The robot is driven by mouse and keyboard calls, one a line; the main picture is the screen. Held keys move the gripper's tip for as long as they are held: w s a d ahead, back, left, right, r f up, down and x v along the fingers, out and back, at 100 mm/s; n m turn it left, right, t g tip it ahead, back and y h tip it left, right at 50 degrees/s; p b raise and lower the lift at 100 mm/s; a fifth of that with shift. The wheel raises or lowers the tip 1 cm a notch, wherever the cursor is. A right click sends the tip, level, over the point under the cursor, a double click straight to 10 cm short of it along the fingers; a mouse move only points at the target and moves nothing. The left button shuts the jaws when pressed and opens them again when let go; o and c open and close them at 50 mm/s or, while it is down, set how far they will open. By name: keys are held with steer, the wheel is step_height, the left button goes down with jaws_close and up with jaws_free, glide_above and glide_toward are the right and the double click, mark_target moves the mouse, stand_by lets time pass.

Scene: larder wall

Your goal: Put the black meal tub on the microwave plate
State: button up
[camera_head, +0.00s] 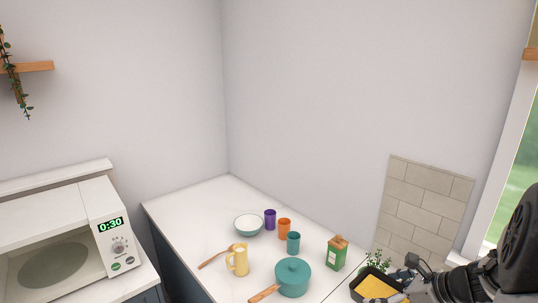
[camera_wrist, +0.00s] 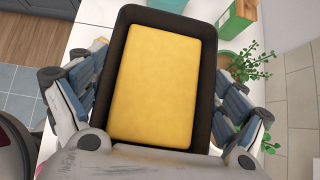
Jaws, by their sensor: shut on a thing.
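The black meal tub (camera_wrist: 121,35) holds a flat yellow filling and fills the middle of the wrist view. In the head view the tub (camera_head: 357,296) is at the bottom right, partly cut off by the frame's edge. My gripper (camera_wrist: 160,95) is shut on the tub, with a finger against each long side. In the head view my gripper (camera_head: 408,278) is at the tub's right. The white microwave (camera_head: 95,215) stands at the far left, its display reading 0:30. The round microwave plate (camera_head: 54,265) shows inside it, with nothing seen on it.
On the white counter (camera_head: 180,215) stand a bowl (camera_head: 248,226), purple, orange and teal cups (camera_head: 285,229), a yellow jug (camera_head: 238,260), a wooden spoon (camera_head: 215,257), a teal pan (camera_head: 292,278) and a green box (camera_head: 336,253). A potted plant (camera_head: 378,262) is close beside the tub.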

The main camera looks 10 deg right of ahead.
steer(key=w+a+b, duration=0.2)
steer(key=w+a, duration=0.2)
steer(key=a, duration=0.9)
steer(key=w+a+r+m+h+b, duration=0.1)
steer(key=w+a, duration=0.3)
steer(key=a, duration=1)
steer(key=shift+r+m+t+b, duration=0.25)
steer(key=shift+m+t+b, duration=0.05)
steer(key=shift+b, duration=0.15)
steer(key=shift+w, duration=0.1)
